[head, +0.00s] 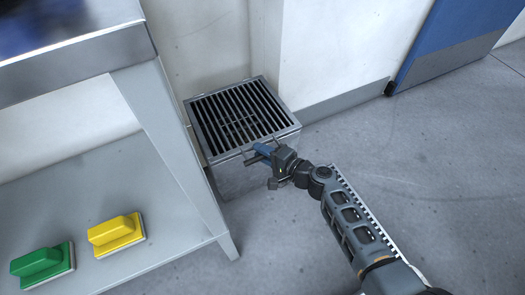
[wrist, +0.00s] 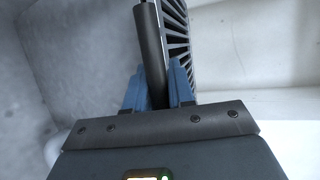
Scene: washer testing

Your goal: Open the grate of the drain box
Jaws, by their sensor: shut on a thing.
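The drain box (head: 240,178) is a metal box on the floor against the wall. Its slatted grate (head: 225,103) lies over the top and looks closed and flat. My gripper (head: 262,152) is at the grate's front edge. In the wrist view, its blue fingers (wrist: 158,84) are shut on a dark grey bar, the grate's handle (wrist: 150,45). Part of the grate's slats (wrist: 178,32) shows just right of the handle. The gripper hides part of the handle and of the box's front in the head view.
A metal table (head: 170,125) stands close on the left, its leg beside the box. A green brush-like block (head: 42,262) and a yellow one (head: 116,232) sit on its lower shelf. A blue door (head: 440,45) is at the upper right. The floor to the right is clear.

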